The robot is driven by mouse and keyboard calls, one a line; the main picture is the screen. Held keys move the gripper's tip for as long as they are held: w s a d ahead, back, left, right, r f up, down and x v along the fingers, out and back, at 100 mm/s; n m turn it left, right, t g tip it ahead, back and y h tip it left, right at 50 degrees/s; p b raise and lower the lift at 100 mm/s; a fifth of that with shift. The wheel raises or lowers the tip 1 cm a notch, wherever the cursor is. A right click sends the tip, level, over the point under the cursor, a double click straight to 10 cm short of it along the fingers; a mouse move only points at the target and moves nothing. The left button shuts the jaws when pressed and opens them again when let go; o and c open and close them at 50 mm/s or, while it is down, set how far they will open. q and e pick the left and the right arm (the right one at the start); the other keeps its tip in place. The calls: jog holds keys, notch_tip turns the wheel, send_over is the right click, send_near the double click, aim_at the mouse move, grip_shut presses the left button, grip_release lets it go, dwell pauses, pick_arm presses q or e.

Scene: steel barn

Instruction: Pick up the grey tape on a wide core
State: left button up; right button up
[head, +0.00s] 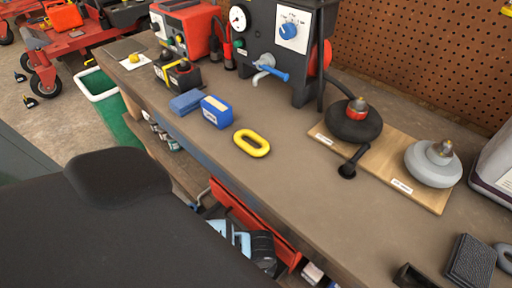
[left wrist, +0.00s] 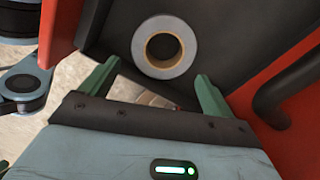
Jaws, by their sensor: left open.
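The grey tape (left wrist: 186,50) is a ring of pale grey with a wide tan core, seen in the left wrist view at the top middle. It lies flat on a dark surface. My left gripper (left wrist: 156,72) is open and empty, with its two green fingers apart and pointing towards the tape. The tape sits just beyond the fingertips, roughly between them, and does not look touched. In the head view I cannot make out the tape. Light blue parts that look like my left arm show at the red drawer below the bench. My right gripper is not in view.
The workbench (head: 290,170) carries a yellow ring (head: 251,154), a blue box (head: 215,111) and a wooden board (head: 395,158). A red drawer (head: 262,222) projects below the bench edge. In the left wrist view, red walls (left wrist: 285,85) and a dark curved bar (left wrist: 275,92) stand close at right.

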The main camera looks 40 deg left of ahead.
pick_arm(q)
notch_tip(320, 180, down, 4)
jog(key=shift+a+f+b, duration=0.15)
jog(key=shift+f+b, duration=0.05)
jog(key=shift+b, duration=0.35)
jog(key=shift+w+f, duration=0.1)
jog(key=shift+f, duration=0.25)
jog(key=c, duration=0.7)
jog(key=shift+c, duration=0.3)
jog(key=shift+r, duration=0.1)
